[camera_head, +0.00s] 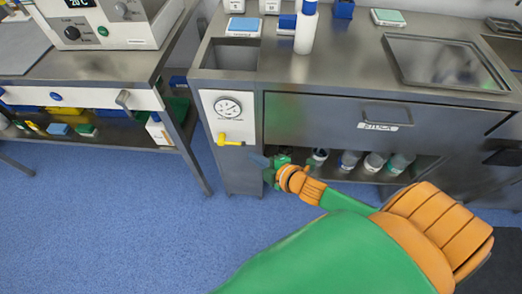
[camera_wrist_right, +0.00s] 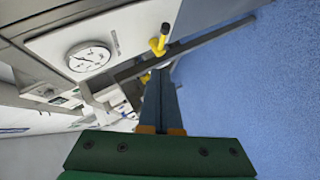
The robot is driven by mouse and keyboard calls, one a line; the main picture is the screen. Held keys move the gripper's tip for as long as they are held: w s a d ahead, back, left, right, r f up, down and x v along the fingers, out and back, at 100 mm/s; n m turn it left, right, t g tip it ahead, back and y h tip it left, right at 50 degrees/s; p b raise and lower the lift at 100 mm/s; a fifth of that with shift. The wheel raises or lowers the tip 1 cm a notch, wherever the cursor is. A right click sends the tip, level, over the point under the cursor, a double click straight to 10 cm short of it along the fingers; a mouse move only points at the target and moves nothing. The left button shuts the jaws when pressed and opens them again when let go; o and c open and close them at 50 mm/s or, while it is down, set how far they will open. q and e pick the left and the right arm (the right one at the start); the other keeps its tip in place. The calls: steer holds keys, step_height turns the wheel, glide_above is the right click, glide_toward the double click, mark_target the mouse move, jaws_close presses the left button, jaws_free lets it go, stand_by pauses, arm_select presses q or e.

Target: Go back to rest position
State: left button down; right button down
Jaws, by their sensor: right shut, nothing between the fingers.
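My right arm, green and orange, reaches in from the lower right in the head view. My right gripper (camera_head: 259,160) is in front of the steel cabinet, just below and right of the yellow valve handle (camera_head: 230,140). In the right wrist view, the gripper's dark fingers (camera_wrist_right: 160,98) lie together with nothing between them. The yellow handle (camera_wrist_right: 157,44) shows beyond the fingertips, and I cannot tell the exact gap. My left gripper is not in view.
The steel cabinet (camera_head: 340,122) carries a pressure gauge (camera_head: 228,107) and holds several bottles on its lower shelf. A second bench (camera_head: 100,68) with a white device (camera_head: 108,22) stands at left. Blue floor (camera_head: 110,220) is open at lower left.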

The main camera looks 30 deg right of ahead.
steer(key=s+d+f+m+g+h+p, duration=0.15)
steer(key=s+f+m+g, duration=0.3)
steer(key=s+f, duration=0.5)
steer(key=s+d+f+m+g+h+p, duration=0.1)
steer(key=s+d+f+m+g+h, duration=0.15)
steer(key=s+f+m, duration=0.5)
steer(key=s+a+f+m+g, duration=0.1)
steer(key=s+f+g, duration=0.1)
steer(key=s, duration=0.5)
steer(key=s+a+f+m+g+y, duration=0.1)
steer(key=s+a+f+g, duration=0.1)
steer(key=s+f, duration=0.2)
steer(key=s, duration=0.3)
steer(key=shift+f, duration=0.4)
steer(key=shift+a, duration=0.1)
